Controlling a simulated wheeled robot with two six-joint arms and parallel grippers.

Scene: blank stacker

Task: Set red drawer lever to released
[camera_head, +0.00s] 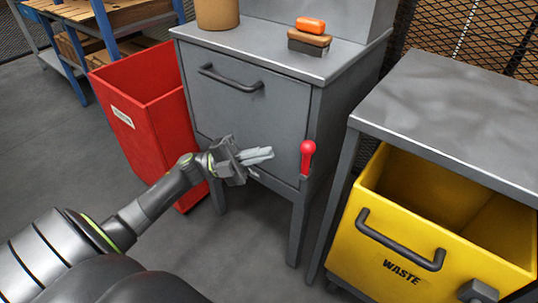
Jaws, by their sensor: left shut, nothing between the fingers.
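The red drawer lever (307,156) is on the right front edge of the grey cabinet (240,117). Its rounded knob points up and its lower end meets a small dark mount. My left gripper (270,155) is shut and empty in front of the cabinet's lower front. Its fingers point right, toward the lever, with a visible gap in the picture. I cannot tell how far it is from the cabinet in depth. The drawer front has a dark bar handle (231,78) near its top and looks closed. My right gripper is not in view.
A red bin (148,118) stands left of the cabinet. A grey table (455,115) with a yellow waste bin (400,246) under it stands at the right. A brush (310,40), an orange block (310,24) and a brown container (217,14) sit on the cabinet top.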

